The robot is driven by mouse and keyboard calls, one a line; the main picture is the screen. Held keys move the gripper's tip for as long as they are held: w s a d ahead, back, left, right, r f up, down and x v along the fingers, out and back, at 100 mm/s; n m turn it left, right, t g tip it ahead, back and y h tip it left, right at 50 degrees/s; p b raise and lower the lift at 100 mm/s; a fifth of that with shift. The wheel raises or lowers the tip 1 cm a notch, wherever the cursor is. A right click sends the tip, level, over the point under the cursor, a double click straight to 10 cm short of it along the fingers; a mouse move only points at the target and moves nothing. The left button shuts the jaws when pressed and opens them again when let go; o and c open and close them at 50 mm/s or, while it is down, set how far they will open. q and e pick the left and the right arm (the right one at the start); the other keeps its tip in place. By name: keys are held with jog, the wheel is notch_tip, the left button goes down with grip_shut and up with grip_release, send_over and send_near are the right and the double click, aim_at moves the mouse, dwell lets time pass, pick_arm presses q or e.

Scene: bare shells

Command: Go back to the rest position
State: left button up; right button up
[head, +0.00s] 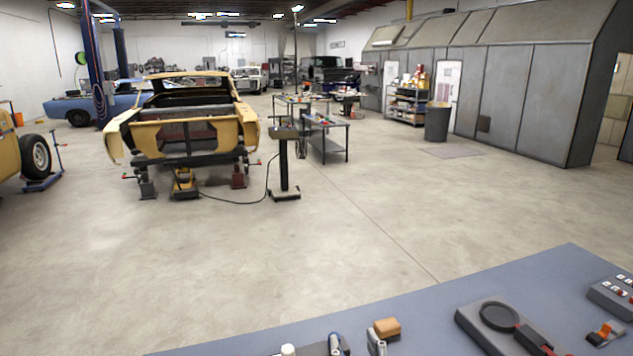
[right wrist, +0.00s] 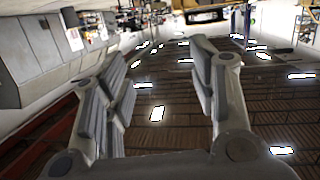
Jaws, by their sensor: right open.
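My right gripper (right wrist: 158,55) shows in the right wrist view. Its two grey fingers with dark pads are spread apart, with nothing between them. That view is upside down, with ceiling lamps behind the fingers and the floor and cars at the top. The gripper touches nothing that I can see. In the head view, small grey parts show at the bottom edge. They are cut off, and I cannot tell whether they belong to my gripper. My left gripper is in neither view.
A blue-grey bench top (head: 480,290) lies in front of me. On it are a dark grey case (head: 505,330), a brown block (head: 387,327) and a grey box with buttons (head: 612,295). Beyond is open concrete floor (head: 330,240), with a yellow car shell (head: 190,130) further back.

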jog(key=s+d+f+m+g+h, duration=0.1)
jog(key=s+d+f+g+h, duration=0.1)
jog(key=s+d+f+g, duration=0.85)
jog(key=s+f, duration=0.2)
jog(key=s, duration=0.6)
jog(key=s+d+f+g, duration=0.25)
jog(key=s+f, duration=0.25)
jog(key=s, duration=0.5)
notch_tip(320, 180, down, 35)
jog(key=s+b, duration=0.2)
jog(key=b, duration=0.8)
pick_arm(q)
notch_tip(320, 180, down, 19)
jog(key=b, duration=0.9)
pick_arm(e)
jog(key=s+d+f, duration=0.1)
jog(key=s+f, duration=0.4)
jog(key=f, duration=0.3)
jog(key=s+d+f+g, duration=0.1)
jog(key=s+f, duration=0.5)
jog(key=f, duration=0.3)
jog(key=s+d+f+n, duration=0.1)
jog(key=s+f, duration=0.5)
jog(key=f, duration=0.3)
jog(key=shift+f+g+h, duration=0.2)
jog(key=shift+g+h, duration=0.2)
